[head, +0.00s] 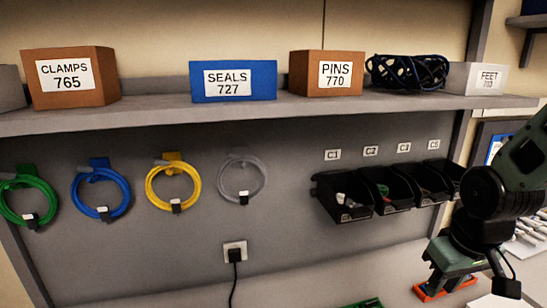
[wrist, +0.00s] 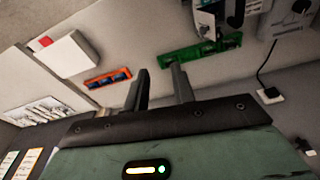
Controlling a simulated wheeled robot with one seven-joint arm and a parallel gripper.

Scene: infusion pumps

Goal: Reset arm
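My gripper (wrist: 160,88) shows in the wrist view with its two dark fingers apart and nothing between them. In the head view my arm comes in from the right edge, and the gripper end hangs over the bench at the lower right. There its fingers are too hidden to make out. The gripper is held above the bench, apart from the things on it. An orange tray with blue contents (wrist: 108,79) and a green board (wrist: 200,50) lie on the bench beyond the fingers in the wrist view.
A shelf (head: 150,119) carries boxes marked CLAMPS (head: 70,95), SEALS (head: 234,92) and PINS (head: 327,88). Black bins (head: 345,212) hang below it, left of my arm. Coiled cables (head: 100,212) hang on the back panel. A white box (wrist: 68,54) lies on the bench.

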